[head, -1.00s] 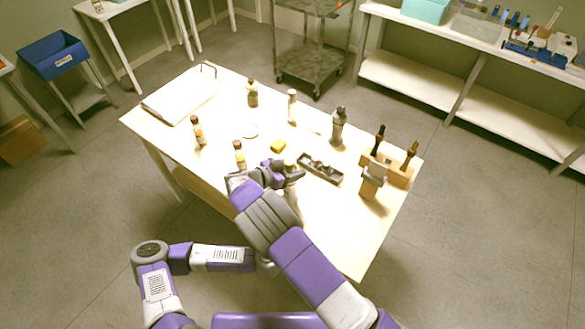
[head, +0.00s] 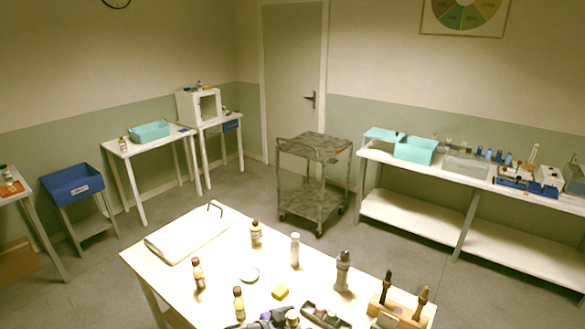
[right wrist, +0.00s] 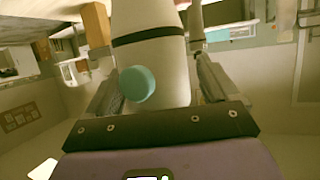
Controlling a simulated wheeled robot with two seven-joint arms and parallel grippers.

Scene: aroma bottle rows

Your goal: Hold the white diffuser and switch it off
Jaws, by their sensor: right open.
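The white diffuser (right wrist: 150,55) fills the middle of the right wrist view, with a black band and a round teal button (right wrist: 137,84) facing the camera. My right gripper (right wrist: 160,80) is open, with one finger on each side of the diffuser's body. Whether the fingers touch it I cannot tell. In the head view, my right gripper (head: 272,319) shows only at the bottom edge, beside the top of the diffuser (head: 292,317); the rest is cut off. My left gripper is not in view.
On the table (head: 222,275) stand several bottles, among them a white one (head: 295,250), a grey one (head: 342,272) and brown ones (head: 198,274).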

